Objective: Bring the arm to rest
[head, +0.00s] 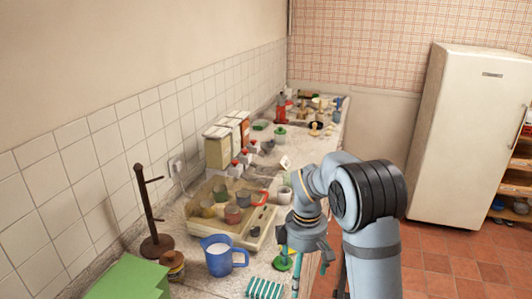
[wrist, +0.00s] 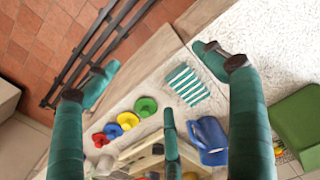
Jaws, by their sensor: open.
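My gripper (head: 300,268) hangs at the front edge of the counter, fingers pointing down, at the end of my grey-blue arm. In the wrist view my gripper (wrist: 155,72) is open, its teal fingers spread wide with nothing between the tips. Below it show the counter edge and a striped green-and-white cloth (wrist: 187,84). The same cloth (head: 264,288) lies at the bottom of the head view, left of the fingers. A green round piece (head: 283,262) sits close beside the fingers in the head view; the fingers partly hide it.
A blue jug (head: 220,257), a beige tray (head: 248,240) with several cups and a dark mug stand (head: 148,210) crowd the near counter. A green box (head: 130,280) is at lower left. A fridge (head: 465,135) stands right. Open tiled floor (head: 440,275) lies beside the counter.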

